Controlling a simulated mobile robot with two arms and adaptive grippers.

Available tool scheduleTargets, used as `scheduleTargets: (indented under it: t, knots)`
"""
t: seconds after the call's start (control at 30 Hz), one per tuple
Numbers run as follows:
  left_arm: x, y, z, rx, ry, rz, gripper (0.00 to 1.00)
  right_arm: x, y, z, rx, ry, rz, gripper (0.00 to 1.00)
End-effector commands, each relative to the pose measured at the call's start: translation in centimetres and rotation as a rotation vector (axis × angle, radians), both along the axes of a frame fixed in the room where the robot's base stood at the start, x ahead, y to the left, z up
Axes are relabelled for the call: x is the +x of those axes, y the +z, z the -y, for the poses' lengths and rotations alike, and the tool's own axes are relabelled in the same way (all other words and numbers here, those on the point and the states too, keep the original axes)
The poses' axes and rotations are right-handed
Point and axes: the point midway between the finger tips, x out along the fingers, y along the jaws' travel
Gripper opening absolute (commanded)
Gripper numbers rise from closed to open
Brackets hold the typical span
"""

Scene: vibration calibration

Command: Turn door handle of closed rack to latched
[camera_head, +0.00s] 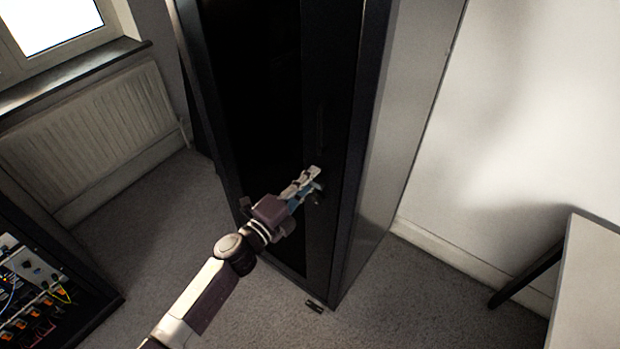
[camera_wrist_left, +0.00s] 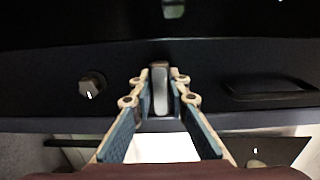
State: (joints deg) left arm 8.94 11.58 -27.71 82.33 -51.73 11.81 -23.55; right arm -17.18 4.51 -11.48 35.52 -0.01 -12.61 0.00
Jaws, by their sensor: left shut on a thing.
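The tall black rack (camera_head: 345,110) stands in the middle of the head view with its door closed. My left gripper (camera_head: 312,176) reaches the right side of the door, around mid-height. In the left wrist view, a grey door handle (camera_wrist_left: 160,90) stands between the two fingers of my left gripper (camera_wrist_left: 160,78). The fingers are shut on it, one on each side. In the head view the gripper mostly hides the handle, so I cannot tell its exact angle there. My right gripper is in neither view.
A dark knob (camera_wrist_left: 92,85) and a dark recessed plate (camera_wrist_left: 275,88) flank the handle in the left wrist view. A rack of equipment (camera_head: 30,285) is at the lower left, a radiator (camera_head: 90,135) at the left, and a table (camera_head: 590,285) at the right. Carpet lies around the rack.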

Motion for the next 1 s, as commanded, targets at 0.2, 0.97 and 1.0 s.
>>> scheduleTargets:
  t: [0.2,0.97,1.0]
  knots:
    - [0.0,0.0,0.0,-0.003,0.001,-0.003,0.0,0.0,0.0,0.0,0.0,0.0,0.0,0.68]
    - [-2.4,-0.2,-1.8,0.001,0.001,-0.003,0.33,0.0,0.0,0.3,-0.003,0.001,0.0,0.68]
    - [-3.1,-0.2,-2.3,0.002,0.001,-0.004,0.33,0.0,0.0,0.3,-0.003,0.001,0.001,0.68]
